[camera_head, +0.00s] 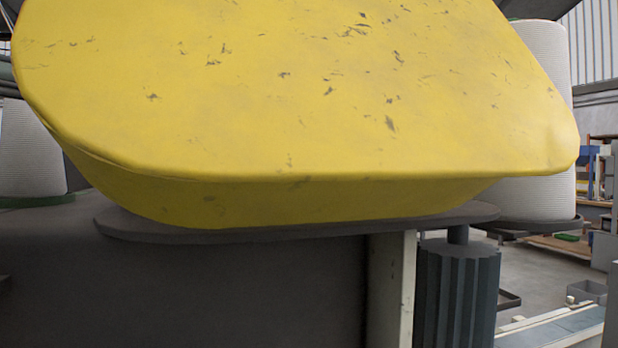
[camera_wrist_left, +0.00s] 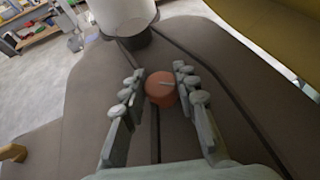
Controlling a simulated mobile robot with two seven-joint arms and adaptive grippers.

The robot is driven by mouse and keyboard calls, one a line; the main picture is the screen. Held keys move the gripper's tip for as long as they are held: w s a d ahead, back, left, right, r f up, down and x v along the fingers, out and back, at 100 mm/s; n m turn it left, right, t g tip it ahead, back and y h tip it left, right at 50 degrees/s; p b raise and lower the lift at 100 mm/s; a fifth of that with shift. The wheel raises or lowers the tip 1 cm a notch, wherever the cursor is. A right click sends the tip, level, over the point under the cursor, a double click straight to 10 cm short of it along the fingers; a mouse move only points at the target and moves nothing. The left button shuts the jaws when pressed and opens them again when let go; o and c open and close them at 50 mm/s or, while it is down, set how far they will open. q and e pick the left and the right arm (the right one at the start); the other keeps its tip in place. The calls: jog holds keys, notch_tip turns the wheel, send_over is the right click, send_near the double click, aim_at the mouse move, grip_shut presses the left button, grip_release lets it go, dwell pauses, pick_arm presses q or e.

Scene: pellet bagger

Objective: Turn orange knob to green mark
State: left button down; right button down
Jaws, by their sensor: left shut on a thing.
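I cannot make out a green mark in either view. The head view shows neither the knob nor a gripper, and my right gripper is out of sight.
A large scuffed yellow housing (camera_head: 300,110) fills the head view; a yellow surface (camera_wrist_left: 285,35) also shows at the wrist view's upper right. A white cylinder (camera_wrist_left: 122,14) stands beyond the knob. A dark fluted cylinder (camera_head: 457,295) stands below the housing. Open floor (camera_head: 545,275) lies right.

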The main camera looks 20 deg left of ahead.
pick_arm(q)
jog(key=m+g, duration=0.2)
jog(key=shift+w+g+h, duration=0.1)
jog(key=shift+g+h, duration=0.2)
jog(key=shift+m+g, duration=1)
jog(key=shift+g, duration=0.1)
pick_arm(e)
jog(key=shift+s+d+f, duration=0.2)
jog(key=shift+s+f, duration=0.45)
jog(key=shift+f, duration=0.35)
pick_arm(q)
jog(key=c, duration=1.1)
grip_release()
jog(key=shift+c, duration=0.2)
jog(key=shift+r, duration=0.1)
notch_tip(320, 180, up, 10)
jog(key=shift+f, duration=0.1)
